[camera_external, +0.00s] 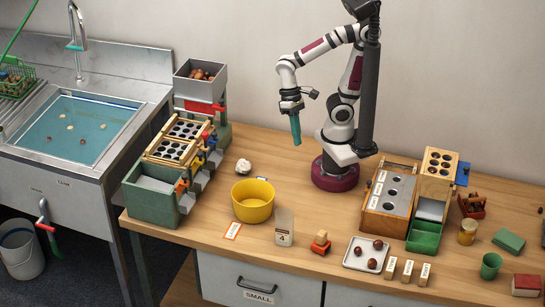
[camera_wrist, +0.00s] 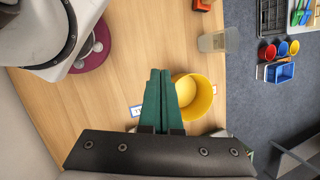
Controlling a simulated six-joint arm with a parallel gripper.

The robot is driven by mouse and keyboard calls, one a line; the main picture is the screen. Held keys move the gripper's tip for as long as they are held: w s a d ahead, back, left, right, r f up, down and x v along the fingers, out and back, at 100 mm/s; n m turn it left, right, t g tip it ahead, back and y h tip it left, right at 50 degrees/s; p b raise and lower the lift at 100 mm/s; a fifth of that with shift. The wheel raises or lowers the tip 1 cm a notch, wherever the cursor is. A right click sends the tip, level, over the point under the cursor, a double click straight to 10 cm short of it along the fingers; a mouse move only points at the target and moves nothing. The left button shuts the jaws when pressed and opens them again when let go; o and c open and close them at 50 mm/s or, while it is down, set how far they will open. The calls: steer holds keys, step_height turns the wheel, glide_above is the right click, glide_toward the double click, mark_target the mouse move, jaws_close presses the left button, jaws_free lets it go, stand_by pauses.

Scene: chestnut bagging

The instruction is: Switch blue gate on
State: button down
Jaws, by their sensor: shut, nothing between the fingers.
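The sorter (camera_external: 152,204) is a green stepped machine at the left end of the counter in the external view. Several small coloured gate handles line its right side. Orange and yellow ones sit lower, and a small blue one (camera_external: 205,136) sits higher beside red parts. The blue gate's exact position is too small to tell. My gripper (camera_external: 296,142) hangs in the air above the counter, right of the sorter and well apart from it. Its green fingers are closed together with nothing between them, as the wrist view also shows (camera_wrist: 160,72). The sorter's gates are not clear in the wrist view.
A yellow bowl (camera_external: 253,212) stands between sorter and arm, with a white crumpled lump (camera_external: 243,166) behind it. A clear cup marked 4 (camera_external: 284,238) and an orange-red block (camera_external: 320,247) stand in front. A grey hopper of chestnuts (camera_external: 196,88) rises behind the sorter.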

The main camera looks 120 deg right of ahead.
steer(key=s+n+h, duration=0.3)
steer(key=s+n, duration=0.1)
steer(key=n, duration=0.2)
steer(key=m+t+y, duration=0.2)
steer(key=m+t, duration=0.8)
steer(key=m, duration=1.7)
glide_toward(217, 139)
steer(key=x, duration=0.6)
steer(key=shift+d, duration=0.1)
